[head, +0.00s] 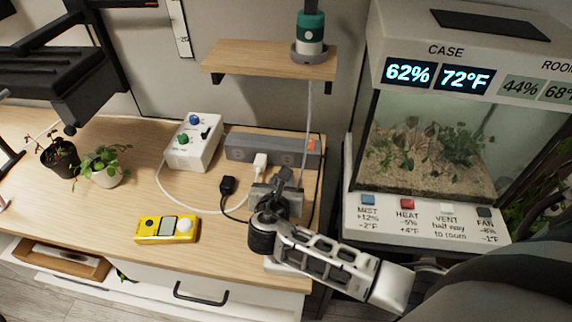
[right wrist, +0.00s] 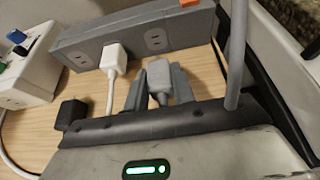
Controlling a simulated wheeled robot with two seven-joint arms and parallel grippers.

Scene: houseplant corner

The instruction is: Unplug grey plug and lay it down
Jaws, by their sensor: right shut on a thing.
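The grey plug (right wrist: 159,74) is between the two fingers of my right gripper (right wrist: 158,88), which is shut on it. Its cord runs back toward the palm. The plug sits just in front of the grey power strip (right wrist: 90,45), and the socket above it shows bare, so it looks out of the strip. In the head view my right gripper (head: 277,186) is low over the table in front of the strip (head: 245,148) and mostly hides the plug. My left gripper is not in view.
A white plug (head: 260,161) sits in the strip. A black plug (head: 227,185) lies left of my gripper. A yellow meter (head: 167,229), white control box (head: 193,142) and potted plants (head: 104,170) stand further left. Bare wood lies between them. A grey cord (right wrist: 236,50) hangs at right.

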